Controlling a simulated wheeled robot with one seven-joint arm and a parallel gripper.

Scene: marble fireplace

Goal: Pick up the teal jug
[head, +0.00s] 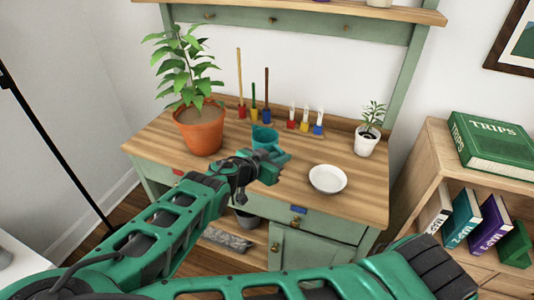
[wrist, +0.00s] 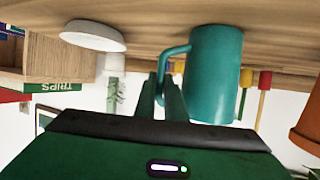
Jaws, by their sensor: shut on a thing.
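The teal jug (head: 264,134) is at the middle of the green-framed wooden bench, partly hidden behind my gripper (head: 281,158) in the head view. In the wrist view, which is upside down, the jug (wrist: 216,72) looks upright relative to the bench. Its handle (wrist: 163,62) faces my gripper, and the fingers (wrist: 168,100) are shut on that handle. I cannot tell whether the jug's base touches the bench top.
A white plate (head: 328,179) lies right of the jug. A large potted plant (head: 199,128) stands left. Several brushes and small coloured pots (head: 305,125) line the back. A small white-potted plant (head: 366,143) stands right. A bookshelf (head: 433,165) adjoins the bench.

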